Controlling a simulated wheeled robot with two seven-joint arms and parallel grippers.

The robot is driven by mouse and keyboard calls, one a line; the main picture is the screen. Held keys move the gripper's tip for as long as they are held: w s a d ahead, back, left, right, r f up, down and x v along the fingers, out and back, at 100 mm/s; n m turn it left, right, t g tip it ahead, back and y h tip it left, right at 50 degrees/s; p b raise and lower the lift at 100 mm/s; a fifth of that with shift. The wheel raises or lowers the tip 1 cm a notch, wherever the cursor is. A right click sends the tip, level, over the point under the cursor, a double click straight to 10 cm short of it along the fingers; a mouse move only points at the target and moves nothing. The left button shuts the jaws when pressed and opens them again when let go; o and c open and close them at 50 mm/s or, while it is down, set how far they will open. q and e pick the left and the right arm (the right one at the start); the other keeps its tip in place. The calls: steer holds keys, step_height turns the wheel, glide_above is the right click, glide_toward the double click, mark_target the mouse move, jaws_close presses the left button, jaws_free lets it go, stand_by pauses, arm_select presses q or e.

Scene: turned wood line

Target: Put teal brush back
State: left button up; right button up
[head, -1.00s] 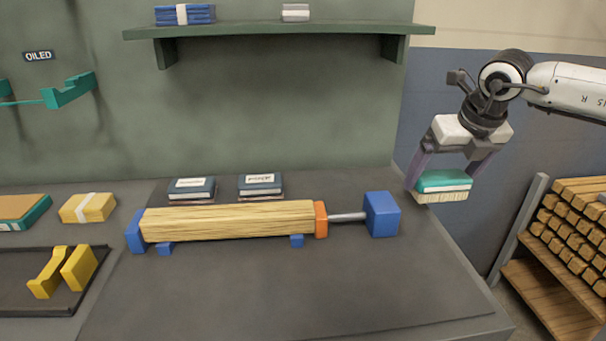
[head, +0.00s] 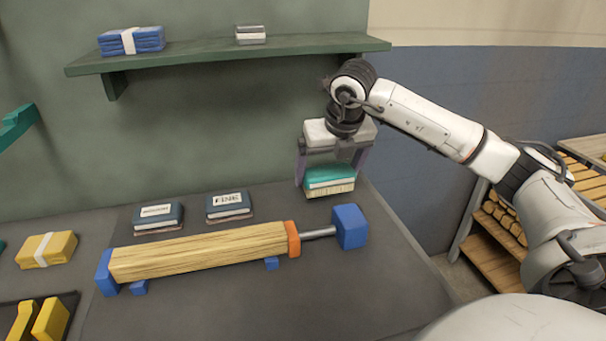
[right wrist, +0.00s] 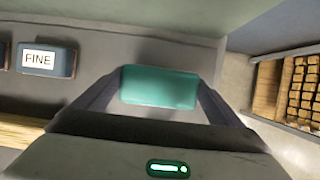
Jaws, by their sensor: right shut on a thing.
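The teal brush (head: 329,175) has a teal top and pale bristles facing down. My right gripper (head: 331,174) is shut on it, one finger at each side, in the air beside the blue end block of the vise and near the back right of the bench. In the right wrist view the teal brush (right wrist: 160,87) sits between the two fingers. I cannot tell how far its bristles are above the bench. My left gripper is not in view.
A wooden beam (head: 200,252) lies between blue blocks (head: 350,227) on the bench. Two dark labelled blocks (head: 158,217) (head: 228,206) stand behind it, one marked FINE. A green shelf (head: 230,56) hangs above. A rack of wood (head: 500,215) stands right.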

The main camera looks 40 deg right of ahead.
mark_target(307, 175)
steer(key=w+a, duration=0.1)
steer(key=w, duration=0.1)
steer(key=w+a+p, duration=0.1)
steer(key=w+a, duration=0.1)
steer(key=shift+w+a, duration=0.1)
steer(key=shift+a, duration=0.2)
steer(key=shift+f, duration=1.8)
steer(key=o, duration=0.8)
steer(key=shift+r, duration=0.15)
steer(key=v, duration=0.7)
steer(key=shift+r, duration=0.1)
